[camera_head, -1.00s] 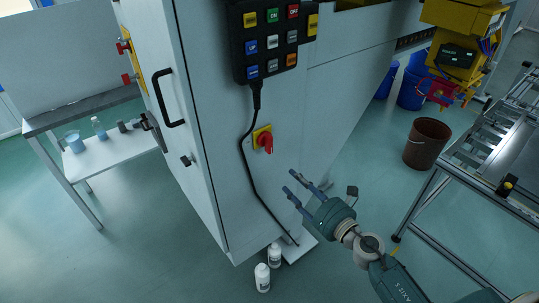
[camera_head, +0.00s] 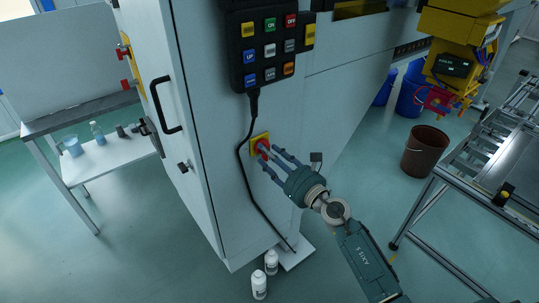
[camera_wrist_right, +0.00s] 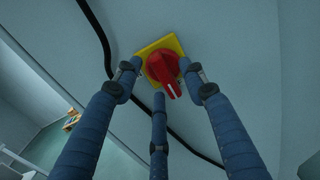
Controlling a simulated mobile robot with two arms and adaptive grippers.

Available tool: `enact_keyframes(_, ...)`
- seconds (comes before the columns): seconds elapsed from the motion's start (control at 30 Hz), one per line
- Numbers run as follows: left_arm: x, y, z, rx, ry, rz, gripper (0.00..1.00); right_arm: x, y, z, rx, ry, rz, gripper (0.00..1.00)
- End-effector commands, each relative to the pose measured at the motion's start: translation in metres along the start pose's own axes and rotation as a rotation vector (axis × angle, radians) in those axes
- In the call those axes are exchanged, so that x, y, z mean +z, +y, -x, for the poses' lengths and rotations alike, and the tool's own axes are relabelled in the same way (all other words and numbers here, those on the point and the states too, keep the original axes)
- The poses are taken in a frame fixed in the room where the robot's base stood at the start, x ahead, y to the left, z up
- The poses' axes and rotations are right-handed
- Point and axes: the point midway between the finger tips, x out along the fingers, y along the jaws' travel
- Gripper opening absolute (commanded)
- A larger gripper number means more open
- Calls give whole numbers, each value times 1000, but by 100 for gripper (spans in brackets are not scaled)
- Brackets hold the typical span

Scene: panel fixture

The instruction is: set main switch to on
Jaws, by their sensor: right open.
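The main switch (camera_head: 262,146) is a red rotary knob on a yellow square plate, on the side of the grey cabinet (camera_head: 230,200). In the right wrist view the red knob (camera_wrist_right: 163,70) shows a white mark toward its lower right end. My right gripper (camera_head: 268,157) is open, with its blue fingers spread around the knob in the head view. In the right wrist view its fingertips (camera_wrist_right: 157,80) are close around the knob on three sides; whether they touch it I cannot tell. My left gripper is not in view.
A black pendant (camera_head: 268,45) with coloured buttons hangs above the switch, and its black cable (camera_head: 245,170) runs down left of the knob. White bottles (camera_head: 260,284) stand on the floor below. A brown bucket (camera_head: 424,150) and a metal frame (camera_head: 440,200) stand to the right.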

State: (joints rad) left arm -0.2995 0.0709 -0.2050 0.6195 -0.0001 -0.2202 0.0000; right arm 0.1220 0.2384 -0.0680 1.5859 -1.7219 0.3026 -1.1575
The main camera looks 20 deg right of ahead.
Motion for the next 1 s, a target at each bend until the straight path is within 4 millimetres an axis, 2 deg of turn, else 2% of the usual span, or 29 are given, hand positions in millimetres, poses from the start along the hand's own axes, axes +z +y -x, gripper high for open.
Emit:
enact_keyframes(0.27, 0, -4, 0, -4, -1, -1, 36, 0, 0, -1, 0, 0, 0, 42)
enact_keyframes(0.47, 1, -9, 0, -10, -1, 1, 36, 0, 0, -1, 0, 0, 0, 2)
enact_keyframes(0.5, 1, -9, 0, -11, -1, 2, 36, 0, 0, -1, 0, 0, 0, 0)
enact_keyframes(0.77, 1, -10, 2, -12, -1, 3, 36, 0, 0, -1, 1, 1, -20, 0)
enact_keyframes(1.0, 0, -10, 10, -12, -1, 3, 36, 2, 0, -1, 1, 2, -126, 0)
